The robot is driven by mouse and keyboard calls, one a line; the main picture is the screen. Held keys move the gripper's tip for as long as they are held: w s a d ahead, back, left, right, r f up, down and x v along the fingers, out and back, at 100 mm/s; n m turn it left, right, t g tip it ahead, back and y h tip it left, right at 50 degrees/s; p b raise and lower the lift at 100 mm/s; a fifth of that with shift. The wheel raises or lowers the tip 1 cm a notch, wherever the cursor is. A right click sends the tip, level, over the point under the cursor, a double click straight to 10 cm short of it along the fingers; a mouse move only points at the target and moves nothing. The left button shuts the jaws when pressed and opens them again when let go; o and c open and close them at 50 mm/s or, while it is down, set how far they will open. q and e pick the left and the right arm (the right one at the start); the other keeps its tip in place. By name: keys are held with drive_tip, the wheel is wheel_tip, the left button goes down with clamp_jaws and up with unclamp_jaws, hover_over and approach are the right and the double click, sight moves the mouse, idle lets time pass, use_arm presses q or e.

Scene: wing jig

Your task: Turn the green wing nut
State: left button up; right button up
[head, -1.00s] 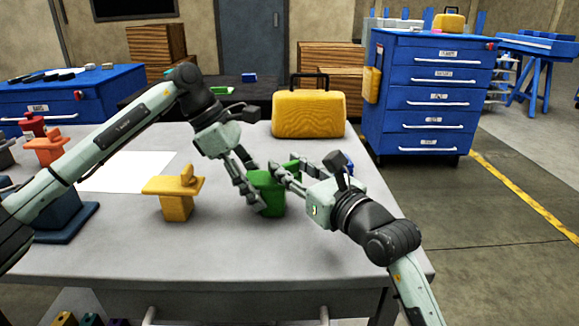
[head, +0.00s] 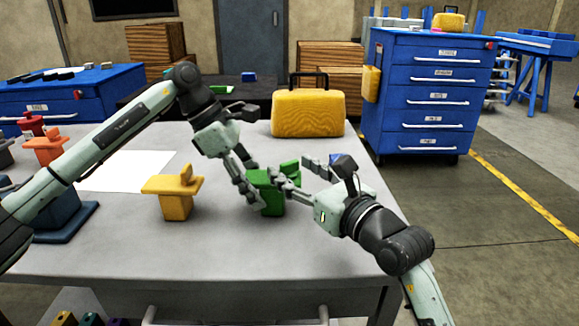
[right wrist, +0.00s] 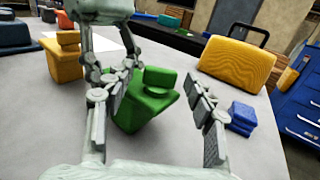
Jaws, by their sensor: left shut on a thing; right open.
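The green block (head: 268,190) stands on the grey table, with the green wing nut (head: 289,168) on top. In the right wrist view the block (right wrist: 142,112) looks tilted and the wing nut (right wrist: 160,77) is a short bar on it. My left gripper (head: 255,190) is shut on the green block, a finger along its near left side. My right gripper (head: 292,170) is open at the wing nut's right side. In the right wrist view its fingers (right wrist: 155,90) stand wide apart, with the wing nut between and beyond them. Part of the block is hidden behind the fingers.
A yellow block with its own wing nut (head: 174,196) stands to the left. A blue piece (right wrist: 242,118) lies just beyond my right gripper's right finger. A yellow case (head: 308,113) stands behind. The table front (head: 240,255) is clear.

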drive_tip(key=v, duration=1)
drive_tip(key=w+a+r+n+g+y, duration=0.1)
drive_tip(key=w+a+r+n+g, duration=0.1)
drive_tip(key=a+g, duration=0.35)
drive_tip(key=w+a+r+n+g+y, duration=0.1)
drive_tip(key=w+a+g, duration=0.15)
drive_tip(key=a, duration=0.65)
drive_tip(key=w+d+r+m+g+h, duration=0.1)
drive_tip(key=d+r+m+g+h, duration=0.2)
drive_tip(key=d+r+h, duration=0.7)
drive_tip(key=shift+y, duration=0.3)
drive_tip(key=x, duration=1.1)
drive_tip(key=shift+w+d+f, duration=0.15)
drive_tip(key=shift+d+f, duration=0.15)
drive_tip(key=shift+f, duration=0.1)
